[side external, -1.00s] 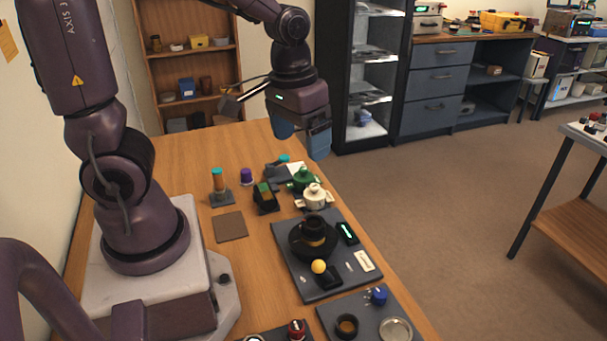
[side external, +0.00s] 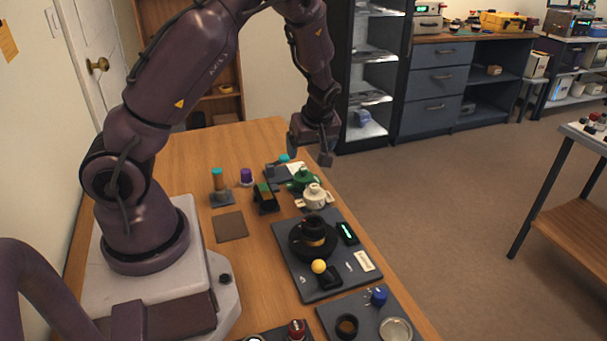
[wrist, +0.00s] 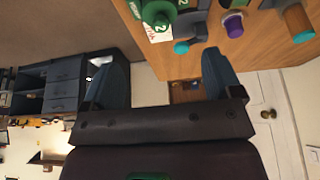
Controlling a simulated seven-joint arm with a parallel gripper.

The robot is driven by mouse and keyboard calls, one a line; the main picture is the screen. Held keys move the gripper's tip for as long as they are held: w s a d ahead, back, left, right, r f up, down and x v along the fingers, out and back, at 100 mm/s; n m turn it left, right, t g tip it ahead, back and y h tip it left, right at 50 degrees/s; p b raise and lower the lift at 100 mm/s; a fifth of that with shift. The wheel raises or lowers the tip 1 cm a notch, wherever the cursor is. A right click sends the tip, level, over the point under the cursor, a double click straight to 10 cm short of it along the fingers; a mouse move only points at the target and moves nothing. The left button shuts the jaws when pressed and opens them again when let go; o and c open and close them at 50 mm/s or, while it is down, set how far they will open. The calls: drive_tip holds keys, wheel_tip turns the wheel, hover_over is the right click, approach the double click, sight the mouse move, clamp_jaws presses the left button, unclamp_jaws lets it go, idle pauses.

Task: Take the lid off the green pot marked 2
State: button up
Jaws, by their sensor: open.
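The green pot (side external: 303,181) stands near the far right edge of the wooden table, behind a white pot, in the side view. Its lid with a knob appears to be on. In the wrist view the green pot (wrist: 158,14) is at the top edge, partly cut off, with a white 2 on it. My gripper (side external: 312,156) is above and beyond the pot, apart from it. In the wrist view my gripper (wrist: 165,78) shows its two blue-grey fingers wide apart with nothing between them.
The white pot (side external: 315,199) stands close in front of the green pot. A purple-capped object (side external: 246,176) and a teal-topped post (side external: 218,183) are to the left. A dark tray (side external: 290,270) with a black round part lies nearer. The table's far end is clear.

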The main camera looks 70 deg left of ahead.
sight(304, 169)
drive_tip(key=x, duration=0.5)
drive_tip(key=shift+f, duration=0.1)
drive_tip(key=shift+a+x, duration=0.15)
drive_tip(key=shift+x, duration=1.2)
drive_tip(key=shift+a+x, duration=0.1)
drive_tip(key=shift+x, duration=1.3)
drive_tip(key=shift+c, duration=0.5)
drive_tip(key=c, duration=0.9)
